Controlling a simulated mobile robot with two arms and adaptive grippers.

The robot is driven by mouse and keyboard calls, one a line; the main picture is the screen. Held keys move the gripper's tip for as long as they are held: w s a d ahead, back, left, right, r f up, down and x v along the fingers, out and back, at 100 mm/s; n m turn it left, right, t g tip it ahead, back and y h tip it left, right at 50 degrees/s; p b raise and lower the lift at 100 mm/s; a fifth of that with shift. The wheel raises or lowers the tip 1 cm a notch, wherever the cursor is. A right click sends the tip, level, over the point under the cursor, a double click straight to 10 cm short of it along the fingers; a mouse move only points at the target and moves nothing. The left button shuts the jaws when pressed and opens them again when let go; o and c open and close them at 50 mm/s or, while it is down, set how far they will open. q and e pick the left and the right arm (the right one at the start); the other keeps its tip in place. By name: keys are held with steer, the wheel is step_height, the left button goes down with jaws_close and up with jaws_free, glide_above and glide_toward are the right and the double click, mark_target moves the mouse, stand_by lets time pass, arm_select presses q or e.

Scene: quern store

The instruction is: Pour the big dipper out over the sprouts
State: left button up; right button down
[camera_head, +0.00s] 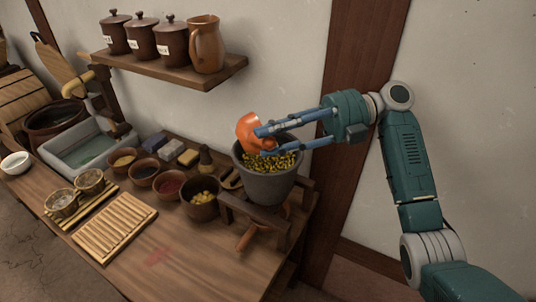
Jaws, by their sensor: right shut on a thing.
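An orange dipper (247,130) is held by my right gripper (262,141), whose blue fingers are shut on it. The dipper is tilted, just above the left side of a grey pot (268,187). The pot stands at the right end of the counter. Yellow-green bits, which look like the sprouts (278,162), fill the pot near its rim. I cannot see inside the dipper, and part of it is behind the fingers. Whether anything is falling from it cannot be told. My left gripper is not in view.
A wooden frame (255,215) stands around the pot. Several bowls, including one with yellow pieces (201,208), sit left of it. A slatted wooden rack (115,228) lies further left. A shelf (165,72) with jars and a jug hangs above. The counter's front is clear.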

steer(key=shift+w+d+r+y+b, duration=0.1)
steer(key=shift+d+y+b, duration=0.3)
steer(key=shift+b, duration=0.45)
steer(key=shift+w+d+r+y+b, duration=0.1)
steer(key=shift+d+y+b, duration=0.1)
steer(key=shift+d+b, duration=0.45)
steer(key=shift+w+b, duration=0.1)
steer(key=shift+b, duration=0.45)
steer(key=shift+r, duration=0.1)
stand_by(1.0)
